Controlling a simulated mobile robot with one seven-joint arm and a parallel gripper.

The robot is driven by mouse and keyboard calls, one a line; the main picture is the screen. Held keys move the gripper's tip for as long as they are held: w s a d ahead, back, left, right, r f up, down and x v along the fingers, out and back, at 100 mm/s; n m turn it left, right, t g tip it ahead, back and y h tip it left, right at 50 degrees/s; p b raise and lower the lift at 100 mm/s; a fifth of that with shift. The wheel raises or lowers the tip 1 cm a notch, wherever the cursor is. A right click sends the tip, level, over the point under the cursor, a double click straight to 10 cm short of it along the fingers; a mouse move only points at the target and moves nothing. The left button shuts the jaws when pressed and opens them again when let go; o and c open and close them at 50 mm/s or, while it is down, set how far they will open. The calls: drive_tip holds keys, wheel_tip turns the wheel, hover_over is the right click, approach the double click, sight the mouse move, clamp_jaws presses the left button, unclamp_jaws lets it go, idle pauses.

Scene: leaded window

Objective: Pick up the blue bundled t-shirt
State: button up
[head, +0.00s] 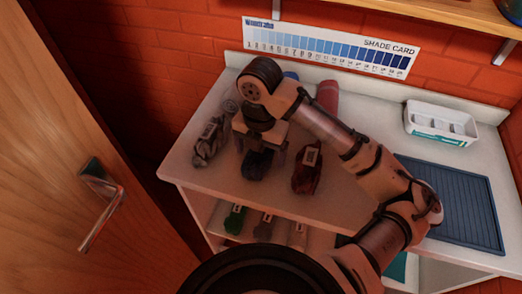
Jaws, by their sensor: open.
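The blue bundled t-shirt (257,166) is a small dark blue bundle on the white counter, in the head view left of centre. My gripper (259,152) points down over it, with its fingers apart, one toward each side of the bundle. The gripper body hides the bundle's upper part. I cannot tell how far down the fingertips reach or whether they touch the cloth. The bundle appears to rest on the counter.
A grey bundle (208,142) lies close left, and a dark red bundle (306,174) close right. A red roll (327,94) and a partly hidden blue item (291,76) are behind. A white caddy (440,123) and ribbed blue mat (462,205) are right. A wooden door (60,170) stands left.

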drive_tip(key=shift+f, duration=0.3)
drive_tip(key=shift+c, duration=0.5)
drive_tip(key=c, duration=1)
drive_tip(key=shift+c, duration=0.3)
drive_tip(key=shift+r, duration=0.15)
